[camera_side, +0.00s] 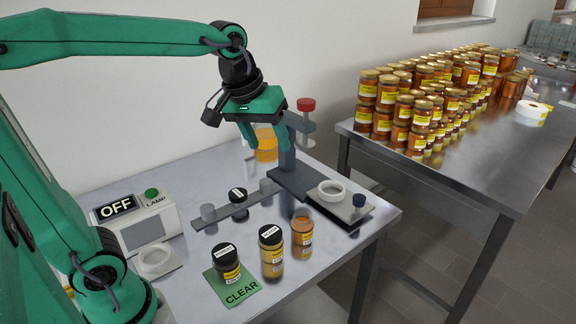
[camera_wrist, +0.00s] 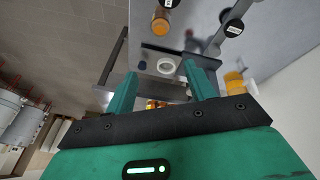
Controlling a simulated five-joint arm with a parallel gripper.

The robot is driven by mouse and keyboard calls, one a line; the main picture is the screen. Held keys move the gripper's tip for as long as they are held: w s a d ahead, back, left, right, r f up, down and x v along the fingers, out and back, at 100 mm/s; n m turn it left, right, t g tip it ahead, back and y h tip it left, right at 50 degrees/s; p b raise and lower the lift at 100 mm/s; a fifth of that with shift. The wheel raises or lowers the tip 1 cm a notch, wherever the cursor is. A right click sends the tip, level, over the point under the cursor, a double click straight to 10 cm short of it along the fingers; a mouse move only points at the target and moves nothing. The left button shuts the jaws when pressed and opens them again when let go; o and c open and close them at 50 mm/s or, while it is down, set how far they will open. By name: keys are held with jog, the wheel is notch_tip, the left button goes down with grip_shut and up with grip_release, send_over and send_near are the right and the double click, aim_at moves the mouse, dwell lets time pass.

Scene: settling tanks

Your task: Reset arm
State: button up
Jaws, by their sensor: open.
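My gripper (camera_side: 278,142) hangs above the back of the steel table, its green fingers pointing down, apart and empty. In the side view it is in front of an orange-filled vessel and near a dark grey post (camera_side: 287,155). In the wrist view my gripper (camera_wrist: 163,82) shows its two fingers spread, with a white ring (camera_wrist: 166,66) seen between and beyond them. Nothing is between the fingers.
A black-lidded jar (camera_side: 225,264) stands on the green CLEAR mat (camera_side: 241,292). Another lidded jar (camera_side: 271,252) and an open amber jar (camera_side: 302,231) stand to its right. A lamp box (camera_side: 148,225) reads OFF. Many honey jars (camera_side: 420,105) fill another table.

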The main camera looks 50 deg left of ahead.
jog(key=s+f+m+t, duration=0.1)
jog(key=s+f+m, duration=0.4)
jog(key=s, duration=0.7)
jog(key=shift+a+t, duration=0.3)
jog(key=shift+a, duration=0.05)
